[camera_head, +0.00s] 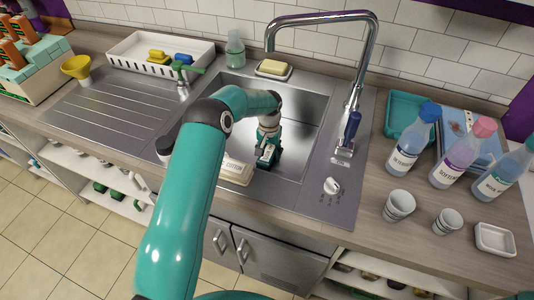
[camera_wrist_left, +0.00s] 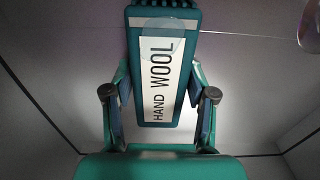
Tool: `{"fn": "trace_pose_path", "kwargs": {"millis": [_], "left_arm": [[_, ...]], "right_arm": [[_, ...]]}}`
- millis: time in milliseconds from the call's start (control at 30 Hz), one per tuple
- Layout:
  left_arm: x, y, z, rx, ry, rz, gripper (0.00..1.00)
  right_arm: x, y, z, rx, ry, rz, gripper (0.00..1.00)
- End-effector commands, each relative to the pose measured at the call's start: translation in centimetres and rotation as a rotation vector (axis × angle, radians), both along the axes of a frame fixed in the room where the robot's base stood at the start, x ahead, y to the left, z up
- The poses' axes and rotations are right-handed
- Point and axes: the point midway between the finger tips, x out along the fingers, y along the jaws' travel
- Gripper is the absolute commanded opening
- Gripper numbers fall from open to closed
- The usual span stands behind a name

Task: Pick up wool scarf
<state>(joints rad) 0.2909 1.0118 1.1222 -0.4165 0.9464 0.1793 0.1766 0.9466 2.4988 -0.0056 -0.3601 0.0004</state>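I see no cloth that I can make out as a scarf. In the left wrist view, a teal item with a white label reading "HAND WOOL" (camera_wrist_left: 160,75) lies between the fingers of my left gripper (camera_wrist_left: 160,90). One finger stands on each side, tips very near its edges; I cannot tell whether they touch. In the head view, my left gripper (camera_head: 267,153) points down into the steel sink basin (camera_head: 302,122), where the labelled item is mostly hidden. My right gripper is not in view.
A chrome tap (camera_head: 364,75) arches over the sink. A soap dish (camera_head: 273,69) sits at the back rim, and a pale block (camera_head: 235,171) at the front. Bottles (camera_head: 412,140), cups (camera_head: 399,205) and a teal tray (camera_head: 398,112) stand right. The ribbed drainer (camera_head: 115,112) is left.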

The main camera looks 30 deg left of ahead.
Motion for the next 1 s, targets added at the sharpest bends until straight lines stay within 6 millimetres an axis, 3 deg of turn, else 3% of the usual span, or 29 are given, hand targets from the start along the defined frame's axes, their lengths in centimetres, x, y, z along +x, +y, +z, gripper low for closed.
{"fn": "trace_pose_path", "kwargs": {"millis": [33,200,667,1000], "left_arm": [[0.0,0.0,0.0,0.000,0.000,0.000,0.43],[0.0,0.0,0.0,0.000,0.000,0.000,0.16],[0.1,0.0,0.9,0.001,-0.003,-0.001,0.16],[0.1,0.0,5.2,0.001,-0.004,0.000,0.16]], "right_arm": [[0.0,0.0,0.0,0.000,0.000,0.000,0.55],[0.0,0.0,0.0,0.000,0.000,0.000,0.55],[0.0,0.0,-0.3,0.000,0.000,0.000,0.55],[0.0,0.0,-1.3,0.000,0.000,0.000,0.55]]}}
